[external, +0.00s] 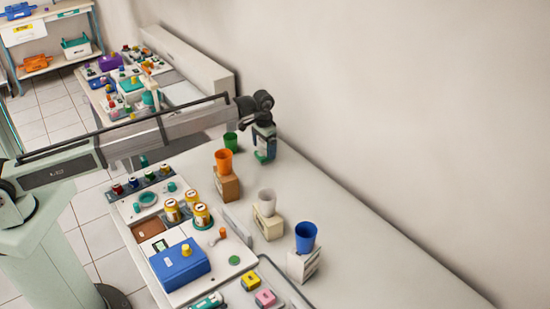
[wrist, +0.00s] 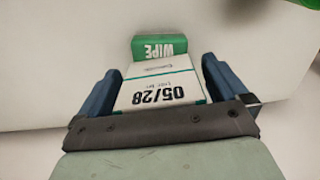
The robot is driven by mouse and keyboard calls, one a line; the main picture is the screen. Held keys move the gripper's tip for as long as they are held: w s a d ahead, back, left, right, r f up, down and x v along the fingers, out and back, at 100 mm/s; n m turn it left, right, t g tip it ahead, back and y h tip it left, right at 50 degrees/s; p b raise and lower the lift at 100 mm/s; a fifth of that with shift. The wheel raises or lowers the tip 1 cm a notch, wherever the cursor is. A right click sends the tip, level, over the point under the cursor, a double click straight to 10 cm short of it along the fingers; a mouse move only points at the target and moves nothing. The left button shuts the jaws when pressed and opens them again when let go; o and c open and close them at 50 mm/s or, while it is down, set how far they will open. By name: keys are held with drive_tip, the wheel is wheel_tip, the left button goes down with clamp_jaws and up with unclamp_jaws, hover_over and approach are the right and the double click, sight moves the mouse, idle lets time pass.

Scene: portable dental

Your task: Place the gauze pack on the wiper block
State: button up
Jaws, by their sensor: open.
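My gripper is open, with a finger on each side of the pack. The wiper block (wrist: 160,46), green and printed "WIPE", shows just beyond the pack. The pack appears to sit on the block, but their contact is hidden. In the external view my gripper (external: 264,131) is low over the far counter, above the green and white wiper block (external: 264,156).
A green cup (external: 231,141) stands close left of the gripper. An orange cup (external: 224,160), a white cup (external: 267,200) and a blue cup (external: 306,235) stand on blocks nearer the camera. The wall runs behind. The counter's right side is clear.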

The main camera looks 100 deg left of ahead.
wheel_tip(320, 180, up, 12)
drive_tip(key=shift+r, duration=0.15)
idle(0.5)
idle(0.4)
